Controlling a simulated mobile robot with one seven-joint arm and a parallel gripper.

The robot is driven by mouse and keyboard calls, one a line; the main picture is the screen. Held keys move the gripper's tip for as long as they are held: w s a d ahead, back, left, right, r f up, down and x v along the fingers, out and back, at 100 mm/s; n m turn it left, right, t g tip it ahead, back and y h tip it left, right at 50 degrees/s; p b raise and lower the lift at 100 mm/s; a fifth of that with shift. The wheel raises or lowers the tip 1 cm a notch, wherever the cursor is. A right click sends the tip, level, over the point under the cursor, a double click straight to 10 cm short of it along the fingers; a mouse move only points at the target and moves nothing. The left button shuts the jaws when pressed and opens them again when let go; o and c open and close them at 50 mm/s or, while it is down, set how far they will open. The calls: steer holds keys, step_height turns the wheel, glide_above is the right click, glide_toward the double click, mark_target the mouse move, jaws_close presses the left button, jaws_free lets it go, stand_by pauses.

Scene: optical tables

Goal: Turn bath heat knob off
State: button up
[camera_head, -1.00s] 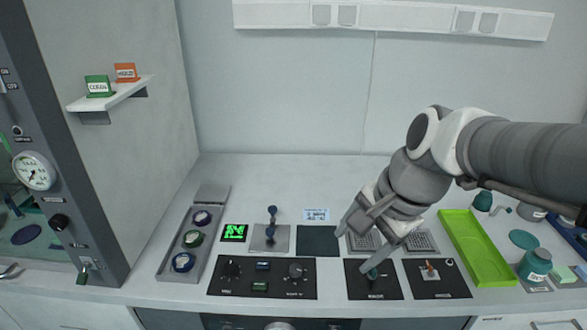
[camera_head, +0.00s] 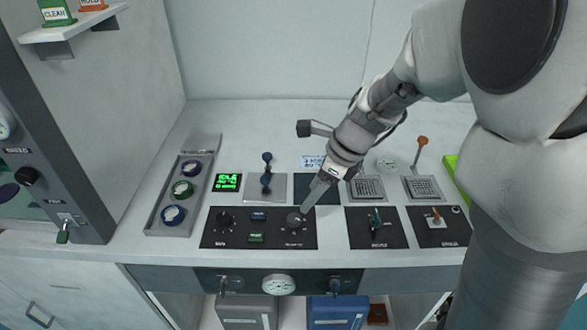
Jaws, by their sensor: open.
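A black control panel (camera_head: 258,238) lies on the bench with a round black knob (camera_head: 225,218) at its left and a greyish knob (camera_head: 295,219) at its right. The small labels under them are too blurred to read surely; the left one may say BATH. Two small buttons, blue and green, sit between the knobs. My gripper (camera_head: 306,210) reaches down from the upper right, its fingertips at the right knob and partly overlapping it. The fingers are seen nearly edge-on and are open. Whether they touch the knob cannot be told.
A green-lit display (camera_head: 227,182) and a tray of round caps (camera_head: 181,192) stand to the left. A lever (camera_head: 266,178) rises behind the panel. Two more black panels, one with a green-handled switch (camera_head: 376,220), lie to the right. My arm hides the right side.

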mark_target(294, 218)
steer(key=b+x, duration=0.2)
steer(key=x, duration=0.7)
steer(key=shift+a+f, duration=0.1)
steer(key=shift+f, duration=0.1)
jaws_close()
